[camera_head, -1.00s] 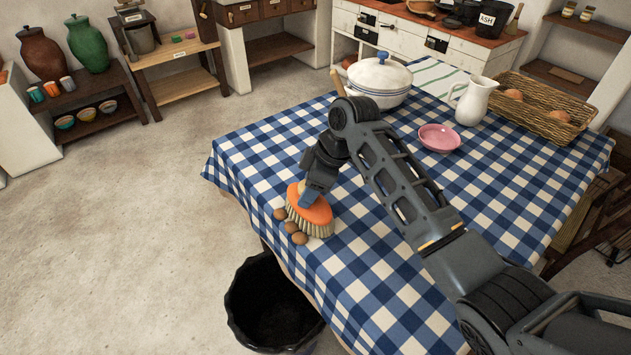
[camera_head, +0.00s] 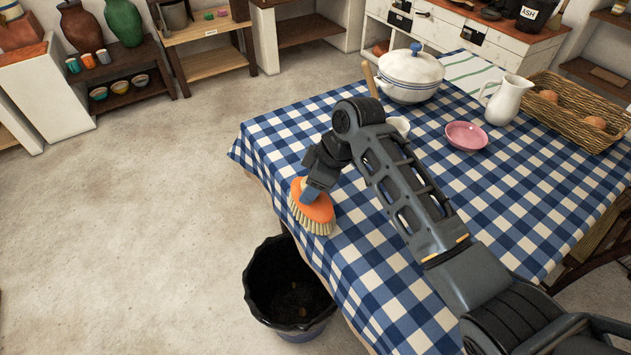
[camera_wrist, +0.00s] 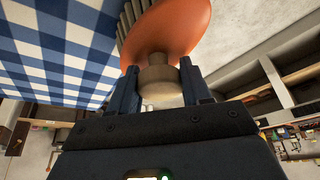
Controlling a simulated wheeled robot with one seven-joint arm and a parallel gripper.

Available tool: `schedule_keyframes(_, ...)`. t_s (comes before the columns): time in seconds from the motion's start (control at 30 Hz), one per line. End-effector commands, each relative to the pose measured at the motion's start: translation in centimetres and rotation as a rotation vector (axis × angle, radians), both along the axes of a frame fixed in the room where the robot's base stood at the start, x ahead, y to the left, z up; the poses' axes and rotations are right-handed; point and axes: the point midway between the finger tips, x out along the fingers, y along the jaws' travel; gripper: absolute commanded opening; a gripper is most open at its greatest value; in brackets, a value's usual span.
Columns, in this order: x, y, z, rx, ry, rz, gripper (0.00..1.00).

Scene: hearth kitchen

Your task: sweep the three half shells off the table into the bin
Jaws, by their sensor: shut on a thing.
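My gripper (camera_head: 316,183) is shut on the handle of an orange brush (camera_head: 312,207) with pale bristles. The brush is at the left edge of the checked table (camera_head: 370,265), bristles down. In the wrist view the brush (camera_wrist: 170,28) and its wooden knob sit between the two fingers of my gripper (camera_wrist: 163,85). The dark bin (camera_head: 268,312) stands on the floor just below that edge. Small brown shapes, probably the half shells (camera_head: 294,287), lie inside the bin; their number is hard to tell. No half shell shows on the visible tabletop.
On the table stand a white lidded pot (camera_head: 408,80), a pink bowl (camera_head: 466,136), a white jug (camera_head: 510,100) and a wicker basket (camera_head: 575,122) with brown round things. A white cup (camera_head: 399,124) is partly behind my arm. The floor at left is clear.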

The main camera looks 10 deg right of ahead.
Motion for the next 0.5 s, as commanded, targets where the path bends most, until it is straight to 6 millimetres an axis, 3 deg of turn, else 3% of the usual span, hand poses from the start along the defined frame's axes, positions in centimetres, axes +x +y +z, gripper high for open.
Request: schedule_keyframes(0.5, 0.0, 0.0, 3.6, 0.0, 0.0, 0.001, 0.24)
